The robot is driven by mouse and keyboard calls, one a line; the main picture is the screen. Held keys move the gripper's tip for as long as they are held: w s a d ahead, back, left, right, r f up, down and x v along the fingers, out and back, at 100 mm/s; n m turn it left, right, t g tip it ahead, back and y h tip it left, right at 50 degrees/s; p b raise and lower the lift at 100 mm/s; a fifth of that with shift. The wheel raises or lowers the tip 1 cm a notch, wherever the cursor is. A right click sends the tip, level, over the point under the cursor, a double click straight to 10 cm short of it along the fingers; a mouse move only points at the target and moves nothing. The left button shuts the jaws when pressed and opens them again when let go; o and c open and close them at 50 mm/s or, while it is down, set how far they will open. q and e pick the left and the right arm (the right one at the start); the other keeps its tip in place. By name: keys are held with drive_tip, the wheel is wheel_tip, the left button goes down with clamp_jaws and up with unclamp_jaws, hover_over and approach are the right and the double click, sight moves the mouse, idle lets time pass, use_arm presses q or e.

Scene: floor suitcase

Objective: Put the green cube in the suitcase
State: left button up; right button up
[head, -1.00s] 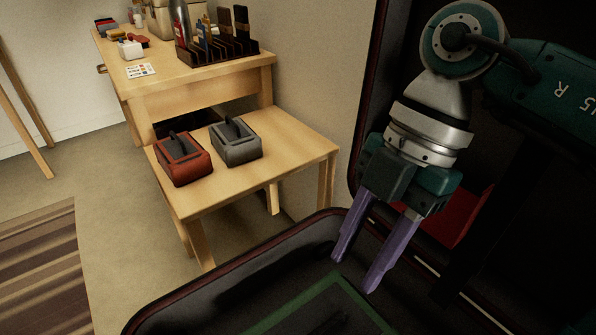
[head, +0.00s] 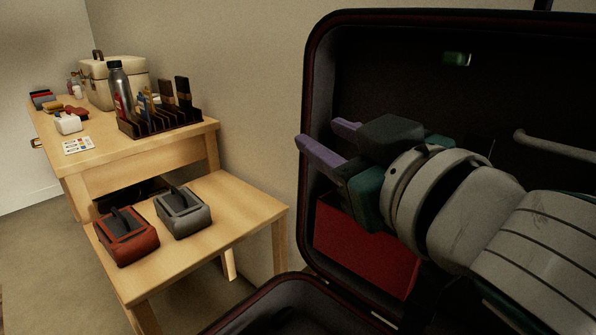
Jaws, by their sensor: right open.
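The suitcase (head: 312,75) stands open at the right, its dark lid upright and part of its lower shell (head: 300,285) showing at the bottom edge. My right gripper (head: 318,134) is open and empty, its two purple fingers pointing left in front of the lid's left side. No green cube can be made out for certain. A small green piece (head: 455,59) shows against the upper lid, and I cannot tell what it is. My right arm hides much of the suitcase. My left gripper is out of view.
A higher table behind carries a bottle (head: 120,88), a rack (head: 160,124) and a case (head: 95,85). A red panel (head: 362,250) lies under my gripper.

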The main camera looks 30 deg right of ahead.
drive_tip(key=s+d+f+m+g+h, duration=0.1)
drive_tip(key=s+d+f+m+g, duration=0.1)
drive_tip(key=s+f+g, duration=0.65)
drive_tip(key=s+a+f+n+g+y, duration=0.1)
drive_tip(key=s+f+g, duration=0.4)
drive_tip(key=s, duration=0.8)
wheel_tip(320, 180, down, 2)
drive_tip(key=shift+a+f+n+y, duration=0.1)
drive_tip(key=shift+a+n+y, duration=0.2)
drive_tip(key=shift+a+y, duration=0.6)
